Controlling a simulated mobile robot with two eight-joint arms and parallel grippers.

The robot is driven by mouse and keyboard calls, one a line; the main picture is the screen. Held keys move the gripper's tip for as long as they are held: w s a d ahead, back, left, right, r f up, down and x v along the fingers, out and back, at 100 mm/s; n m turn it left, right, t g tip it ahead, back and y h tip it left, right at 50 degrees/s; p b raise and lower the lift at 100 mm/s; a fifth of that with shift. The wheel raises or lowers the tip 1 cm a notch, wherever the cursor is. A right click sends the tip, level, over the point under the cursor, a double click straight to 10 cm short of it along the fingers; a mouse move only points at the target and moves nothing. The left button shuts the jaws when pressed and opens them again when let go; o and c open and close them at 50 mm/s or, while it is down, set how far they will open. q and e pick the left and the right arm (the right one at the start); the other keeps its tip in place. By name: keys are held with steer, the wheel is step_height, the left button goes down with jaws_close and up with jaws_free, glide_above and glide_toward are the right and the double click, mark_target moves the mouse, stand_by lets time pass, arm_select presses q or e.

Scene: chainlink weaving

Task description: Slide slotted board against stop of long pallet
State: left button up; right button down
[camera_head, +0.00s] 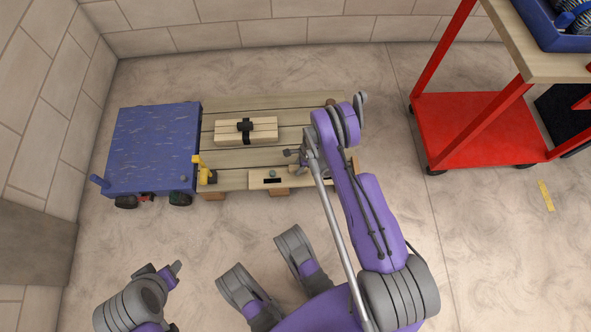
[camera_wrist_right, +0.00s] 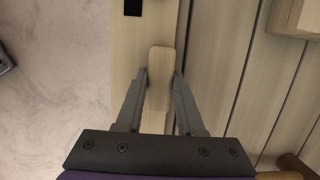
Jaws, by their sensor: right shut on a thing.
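The long pallet (camera_head: 226,158) of pale slats lies on the floor right of a blue cart. The slotted board (camera_head: 260,184), pale with a dark slot, lies along the pallet's near edge; its right part is hidden by my right arm. In the right wrist view, my right gripper (camera_wrist_right: 160,82) is shut on a pale upright grip block (camera_wrist_right: 160,62) at the slotted board (camera_wrist_right: 126,60). My right gripper shows small in the head view (camera_head: 297,165). My left gripper (camera_head: 176,268) is at lower left, away from the pallet; its jaws are unclear. I cannot make out the stop for certain.
The blue cart (camera_head: 150,150) adjoins the pallet's left end, with a yellow clamp-like part (camera_head: 204,171) there. A strapped wood bundle (camera_head: 262,131) lies on the pallet. A red trolley (camera_head: 465,125) stands at right.

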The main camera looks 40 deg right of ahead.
steer(key=shift+s+d, duration=0.35)
steer(key=shift+d, duration=0.25)
steer(key=shift+s+d, duration=0.35)
steer(key=shift+d, duration=0.2)
steer(key=shift+c, duration=2.2)
jaws_free()
steer(key=shift+r, duration=0.1)
steer(key=p+v, duration=0.2)
steer(key=v, duration=0.8)
steer(key=shift+r+p, duration=0.3)
steer(key=shift+p, duration=0.1)
